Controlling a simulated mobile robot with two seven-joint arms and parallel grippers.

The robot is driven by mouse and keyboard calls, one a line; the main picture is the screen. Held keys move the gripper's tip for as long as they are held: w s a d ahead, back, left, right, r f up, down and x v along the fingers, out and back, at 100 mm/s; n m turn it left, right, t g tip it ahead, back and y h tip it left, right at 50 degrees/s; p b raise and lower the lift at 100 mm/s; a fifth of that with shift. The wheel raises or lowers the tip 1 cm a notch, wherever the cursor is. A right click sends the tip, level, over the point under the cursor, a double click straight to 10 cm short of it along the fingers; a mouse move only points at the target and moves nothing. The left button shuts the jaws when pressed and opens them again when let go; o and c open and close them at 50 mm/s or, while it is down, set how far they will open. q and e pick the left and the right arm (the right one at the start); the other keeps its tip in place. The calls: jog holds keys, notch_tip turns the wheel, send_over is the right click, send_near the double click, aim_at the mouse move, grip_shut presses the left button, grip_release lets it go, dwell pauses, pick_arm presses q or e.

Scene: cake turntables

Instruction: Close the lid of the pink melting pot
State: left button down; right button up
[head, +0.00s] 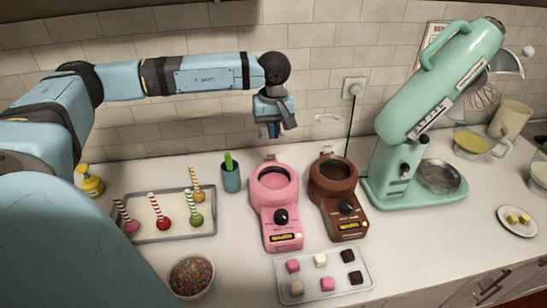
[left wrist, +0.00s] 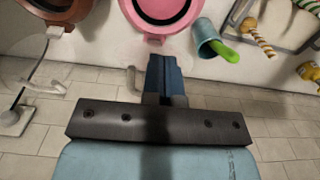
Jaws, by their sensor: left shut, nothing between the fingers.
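The pink melting pot (head: 283,228) stands on the counter left of the brown one, with its round bowl uncovered. Its lid looks clear and hard to make out; a pale handle (left wrist: 131,79) shows beside my gripper in the left wrist view, which suggests the lid is raised at the back of the pot. My left gripper (head: 272,131) is shut and empty, pointing down above and behind the pink pot near the wall. In the left wrist view its fingers (left wrist: 160,65) lie close to the pot's rim (left wrist: 160,36). Contact with the lid cannot be told. My right gripper is out of view.
The brown melting pot (head: 339,205) stands close on the right, with a pale handle (head: 328,117) behind it. A teal cup (head: 231,178) is on the left, beside a tray (head: 150,234) of cake pops. A sweets tray (head: 348,289) lies in front. A mint mixer (head: 428,85) stands right.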

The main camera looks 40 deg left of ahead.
pick_arm(q)
jog(key=s+d+f+b, duration=0.3)
jog(key=d+f, duration=0.1)
jog(key=shift+f, duration=0.3)
dwell(0.6)
jog(key=shift+s+r, duration=0.1)
jog(key=shift+r, duration=0.05)
notch_tip(320, 180, up, 7)
jog(key=s+d+p, duration=0.2)
jog(key=p, duration=0.1)
jog(key=shift+d+r, duration=0.15)
jog(key=shift+d, duration=0.05)
dwell(0.7)
